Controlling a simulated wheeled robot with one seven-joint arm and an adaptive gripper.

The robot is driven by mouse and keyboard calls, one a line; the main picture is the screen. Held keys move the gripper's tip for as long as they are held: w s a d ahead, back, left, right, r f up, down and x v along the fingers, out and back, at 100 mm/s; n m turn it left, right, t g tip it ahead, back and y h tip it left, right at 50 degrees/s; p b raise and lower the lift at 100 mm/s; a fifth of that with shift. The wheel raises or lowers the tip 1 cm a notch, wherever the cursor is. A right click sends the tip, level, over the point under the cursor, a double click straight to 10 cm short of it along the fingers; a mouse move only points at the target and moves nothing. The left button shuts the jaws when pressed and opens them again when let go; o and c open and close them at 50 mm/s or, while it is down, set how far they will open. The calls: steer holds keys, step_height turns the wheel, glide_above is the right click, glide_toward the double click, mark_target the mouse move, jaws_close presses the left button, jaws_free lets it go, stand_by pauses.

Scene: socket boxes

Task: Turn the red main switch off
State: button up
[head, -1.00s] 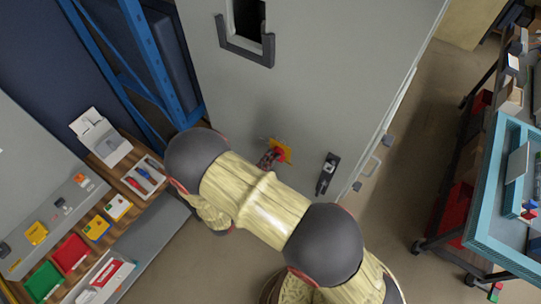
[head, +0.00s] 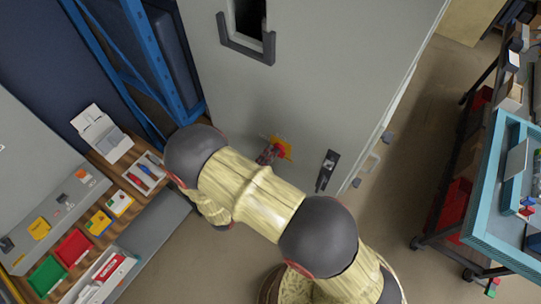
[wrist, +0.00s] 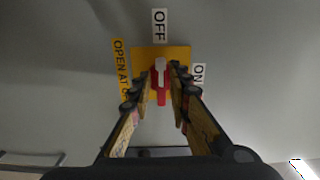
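The red main switch (wrist: 161,97) sits on a yellow plate (wrist: 183,54) on the grey cabinet door. In the wrist view its handle stands upright in the picture, with its pale end toward the OFF label (wrist: 159,25). The ON label (wrist: 198,75) is to its right. My gripper (wrist: 163,68) has one finger on each side of the handle, with a narrow gap showing, so it looks open around it. In the head view the red switch (head: 280,150) shows just right of my gripper (head: 267,154); my arm hides part of the area below.
The cabinet door (head: 320,80) has a black latch handle (head: 327,171) right of the switch. A workbench with bins and boxes (head: 73,248) stands at left, and a blue cart (head: 478,225) at right. Bare floor lies between cabinet and cart.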

steer(key=shift+o, duration=0.8)
steer(key=v, duration=1.2)
